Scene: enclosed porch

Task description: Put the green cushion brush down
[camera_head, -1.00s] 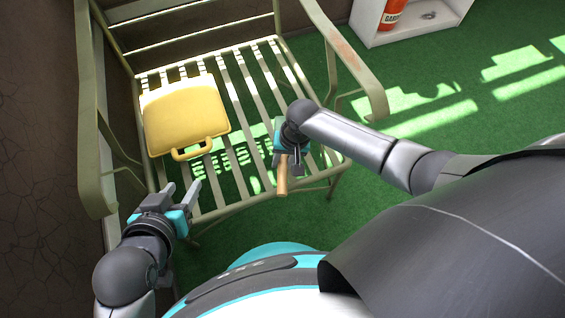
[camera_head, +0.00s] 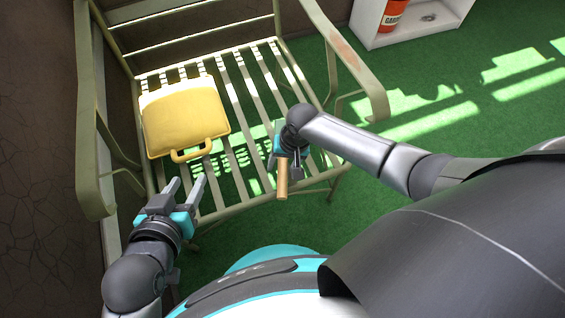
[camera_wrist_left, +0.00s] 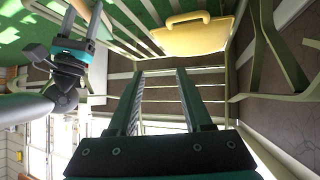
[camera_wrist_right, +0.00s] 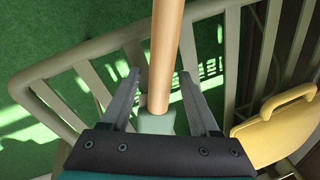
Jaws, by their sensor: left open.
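The green cushion brush shows mostly as its tan wooden handle (camera_head: 282,179), which points toward me over the front of the slatted bench. In the right wrist view the handle (camera_wrist_right: 165,60) lies between the fingers, with a pale green part (camera_wrist_right: 156,122) at its lower end; the rest of the brush is hidden. My right gripper (camera_head: 285,165) has its fingers spread on both sides of the brush. I cannot tell whether the brush rests on the bench. My left gripper (camera_head: 185,188) is open and empty near the bench's front left corner; its fingers also show in the left wrist view (camera_wrist_left: 159,72).
The bench (camera_head: 262,95) has bare slats right of a yellow cushion-shaped case (camera_head: 185,113) with a handle. Its metal armrests (camera_head: 345,60) rise at both sides. A white shelf (camera_head: 425,22) with an orange container (camera_head: 393,12) stands at upper right. Green carpet (camera_head: 450,125) is clear.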

